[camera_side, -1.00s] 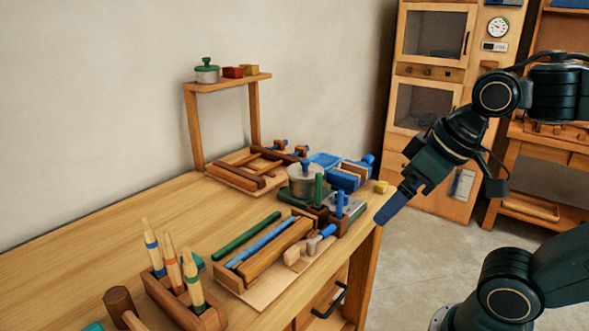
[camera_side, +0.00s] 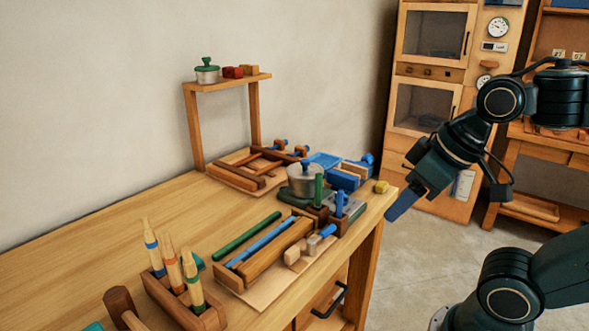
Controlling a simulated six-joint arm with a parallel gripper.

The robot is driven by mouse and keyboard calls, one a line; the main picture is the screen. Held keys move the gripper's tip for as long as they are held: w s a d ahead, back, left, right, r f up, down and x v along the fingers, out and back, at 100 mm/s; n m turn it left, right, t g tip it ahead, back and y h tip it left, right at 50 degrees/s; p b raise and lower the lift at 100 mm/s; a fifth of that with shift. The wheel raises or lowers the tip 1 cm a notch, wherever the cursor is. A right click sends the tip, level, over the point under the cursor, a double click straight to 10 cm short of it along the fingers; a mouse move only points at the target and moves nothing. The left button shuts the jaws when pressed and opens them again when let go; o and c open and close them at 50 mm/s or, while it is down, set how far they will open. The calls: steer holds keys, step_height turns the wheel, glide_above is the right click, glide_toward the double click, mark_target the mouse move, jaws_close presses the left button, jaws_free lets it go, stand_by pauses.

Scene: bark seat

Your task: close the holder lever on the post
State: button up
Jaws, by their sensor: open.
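My gripper (camera_side: 404,203) hangs just off the right front corner of the wooden bench, its blue fingers pointing down and left. It is open with nothing seen between the fingers, and it is apart from everything on the bench. A small blue upright handle (camera_side: 339,204) stands in a grey and brown holder near that corner, left of my gripper. A short blue handle (camera_side: 328,230) with a pale end lies in front of it, by a wooden block. I cannot tell which of these is the holder lever, nor its post or its position.
A grey lidded pot (camera_side: 305,182) and a blue clamp-like tool (camera_side: 345,177) stand behind the handles. A wooden tray (camera_side: 262,257), a rack of tapered sticks (camera_side: 188,303) and a raised shelf (camera_side: 228,83) are further left. The floor right of the bench (camera_side: 420,270) is clear.

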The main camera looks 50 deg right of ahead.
steer(key=shift+w+d, duration=0.1)
steer(key=shift+w, duration=0.5)
steer(key=c, duration=0.7)
steer(key=shift+g, duration=0.5)
steer(key=w+d+f, duration=0.1)
steer(key=w, duration=0.2)
steer(key=w+d+f, duration=0.1)
steer(key=w+d, duration=0.1)
steer(key=w, duration=0.2)
steer(key=w+d+f, duration=0.1)
steer(key=w+f, duration=0.1)
steer(key=w, duration=0.2)
steer(key=shift+w+d+f, duration=0.1)
steer(key=shift+w+d, duration=0.05)
steer(key=shift+d, duration=0.2)
jaws_close()
steer(key=w+d+f+m, duration=0.1)
steer(key=w+d+f, duration=0.5)
steer(key=f, duration=0.3)
steer(key=shift+w+d+g, duration=0.4)
steer(key=shift+w, duration=0.45)
